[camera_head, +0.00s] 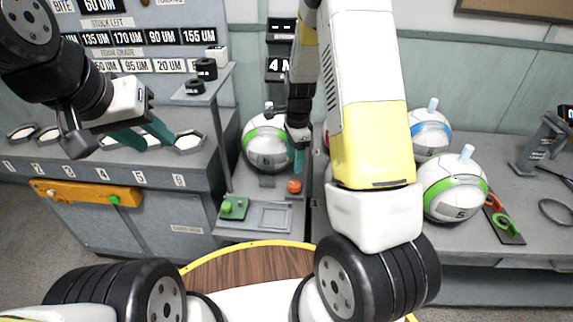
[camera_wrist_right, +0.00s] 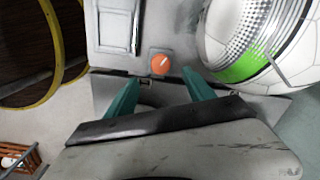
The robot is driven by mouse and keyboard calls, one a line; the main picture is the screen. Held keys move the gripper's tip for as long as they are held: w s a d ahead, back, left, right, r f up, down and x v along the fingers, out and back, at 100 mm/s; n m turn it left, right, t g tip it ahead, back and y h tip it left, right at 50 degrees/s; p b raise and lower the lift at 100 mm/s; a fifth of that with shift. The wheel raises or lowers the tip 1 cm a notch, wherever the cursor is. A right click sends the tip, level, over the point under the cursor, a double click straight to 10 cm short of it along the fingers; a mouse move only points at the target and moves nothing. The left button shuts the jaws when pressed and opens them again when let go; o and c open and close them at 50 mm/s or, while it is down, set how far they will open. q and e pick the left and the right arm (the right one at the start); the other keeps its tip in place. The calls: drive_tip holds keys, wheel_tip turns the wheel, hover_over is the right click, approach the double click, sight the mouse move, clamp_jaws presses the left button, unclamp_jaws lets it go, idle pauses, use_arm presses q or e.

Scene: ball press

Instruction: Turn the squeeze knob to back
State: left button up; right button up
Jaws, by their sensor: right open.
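An orange round knob (camera_head: 294,186) with a pale line across its top sits on the grey press base, in front of a ball. It also shows in the right wrist view (camera_wrist_right: 160,64). My right gripper (camera_head: 299,160) is above the knob. In the right wrist view my right gripper (camera_wrist_right: 160,80) is open, with its teal fingers apart and the knob between and just beyond their tips, apparently untouched. My left gripper (camera_head: 142,134) is empty, its teal fingers apart, over the left counter.
A white and green ball (camera_head: 266,145) sits in the press behind the knob; the ball (camera_wrist_right: 255,40) also shows close to the right finger. A square recessed plate (camera_head: 275,217) lies beside the knobs. More balls (camera_head: 452,187) stand on the right counter.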

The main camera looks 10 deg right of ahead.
drive_tip(key=m, duration=0.1)
hover_over(295, 184)
wheel_tip(295, 184, down, 4)
drive_tip(key=shift+f, duration=0.1)
wheel_tip(295, 184, down, 7)
drive_tip(key=shift+f, duration=0.1)
clamp_jaws()
